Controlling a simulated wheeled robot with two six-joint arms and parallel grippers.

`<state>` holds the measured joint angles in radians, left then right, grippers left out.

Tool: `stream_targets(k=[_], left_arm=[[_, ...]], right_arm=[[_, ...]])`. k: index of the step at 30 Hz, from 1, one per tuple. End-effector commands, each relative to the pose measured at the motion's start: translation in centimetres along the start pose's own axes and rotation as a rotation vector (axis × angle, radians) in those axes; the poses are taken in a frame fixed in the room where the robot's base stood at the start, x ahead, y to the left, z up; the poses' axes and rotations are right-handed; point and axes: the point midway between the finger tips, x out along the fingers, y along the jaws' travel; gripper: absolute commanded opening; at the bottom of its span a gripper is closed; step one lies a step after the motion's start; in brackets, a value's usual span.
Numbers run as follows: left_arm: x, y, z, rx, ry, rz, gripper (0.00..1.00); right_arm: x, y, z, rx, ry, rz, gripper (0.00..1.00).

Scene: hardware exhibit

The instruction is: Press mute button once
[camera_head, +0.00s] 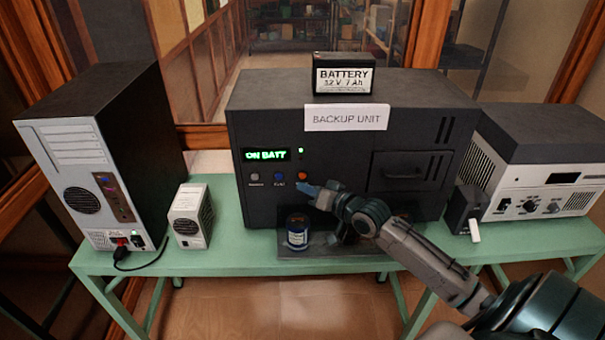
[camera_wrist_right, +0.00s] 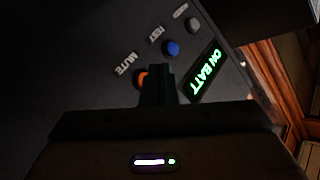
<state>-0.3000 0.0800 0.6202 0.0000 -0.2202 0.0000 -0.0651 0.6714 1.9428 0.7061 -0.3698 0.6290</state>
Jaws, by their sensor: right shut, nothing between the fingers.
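The dark backup unit (camera_head: 340,200) stands on the green table, with a lit "ON BATT" display (camera_head: 266,154) and a row of three buttons on its front. The orange button (camera_head: 302,175) is at the right end of the row; in the right wrist view the orange button (camera_wrist_right: 143,79) sits by the label "MUTE" (camera_wrist_right: 127,64). My right gripper (camera_head: 304,188) is shut and empty, its tips just below the orange button. In the wrist view its fingers (camera_wrist_right: 157,72) cover part of that button. I cannot tell whether they touch it. My left gripper is not in view.
The blue button (camera_head: 279,176) and grey button (camera_head: 255,177) are left of the orange one. A battery (camera_head: 343,78) sits on the unit. A computer tower (camera_head: 75,160) and a grey-topped device (camera_head: 540,180) flank it.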

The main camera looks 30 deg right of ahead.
Motion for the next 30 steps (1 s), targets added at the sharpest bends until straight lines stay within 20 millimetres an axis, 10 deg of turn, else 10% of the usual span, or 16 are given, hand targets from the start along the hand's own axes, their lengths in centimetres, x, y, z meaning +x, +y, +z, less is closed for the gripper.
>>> stream_targets(k=[10, 30], left_arm=[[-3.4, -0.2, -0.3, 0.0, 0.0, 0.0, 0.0], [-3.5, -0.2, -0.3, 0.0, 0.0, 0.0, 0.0]], right_arm=[[-2.4, -1.9, 1.4, 0.001, -0.002, 0.001, 0.0], [-2.7, -2.0, 1.8, -0.001, 0.0, 0.0, 0.0]])
